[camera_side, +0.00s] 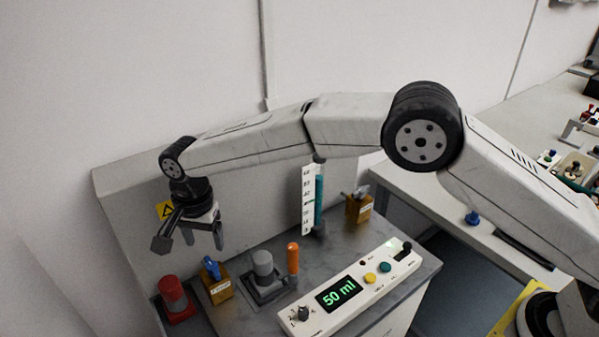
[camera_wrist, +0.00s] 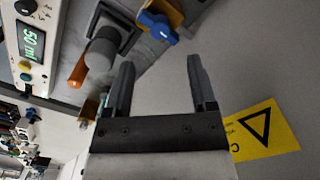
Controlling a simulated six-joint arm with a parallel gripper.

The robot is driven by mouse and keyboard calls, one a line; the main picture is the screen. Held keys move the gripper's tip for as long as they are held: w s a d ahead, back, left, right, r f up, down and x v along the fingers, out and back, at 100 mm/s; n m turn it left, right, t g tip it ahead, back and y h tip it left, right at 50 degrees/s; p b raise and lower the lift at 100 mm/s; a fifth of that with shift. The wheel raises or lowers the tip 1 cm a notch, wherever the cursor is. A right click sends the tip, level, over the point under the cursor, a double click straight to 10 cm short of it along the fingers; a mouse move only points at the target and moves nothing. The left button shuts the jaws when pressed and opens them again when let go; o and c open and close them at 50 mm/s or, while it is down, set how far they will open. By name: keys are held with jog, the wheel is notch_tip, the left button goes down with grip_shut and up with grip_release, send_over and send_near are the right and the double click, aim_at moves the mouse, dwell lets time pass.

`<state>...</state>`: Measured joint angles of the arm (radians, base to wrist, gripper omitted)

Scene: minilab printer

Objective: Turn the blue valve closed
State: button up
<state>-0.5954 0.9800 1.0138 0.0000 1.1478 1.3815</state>
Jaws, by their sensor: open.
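The blue valve (camera_side: 211,267) is a blue handle on a brass-coloured block (camera_side: 219,290) at the left of the grey work surface. In the wrist view the blue valve (camera_wrist: 157,27) shows near the top, beyond my fingertips and left of the gap's middle. My gripper (camera_side: 204,240) is open and empty, hanging above and slightly left of the valve, apart from it. Its two fingers also show spread in the wrist view (camera_wrist: 160,62).
A red cylinder (camera_side: 174,294) stands left of the valve, a grey cylinder (camera_side: 263,264) and an orange one (camera_side: 293,259) right of it. A control box (camera_side: 352,287) reads "50 ml". A graduated tube (camera_side: 312,200) and another brass block (camera_side: 358,209) stand behind. A wall panel (camera_side: 130,205) is close behind.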

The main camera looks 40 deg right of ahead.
aim_at(211, 265)
jog(key=shift+f, duration=3.75)
grip_shut()
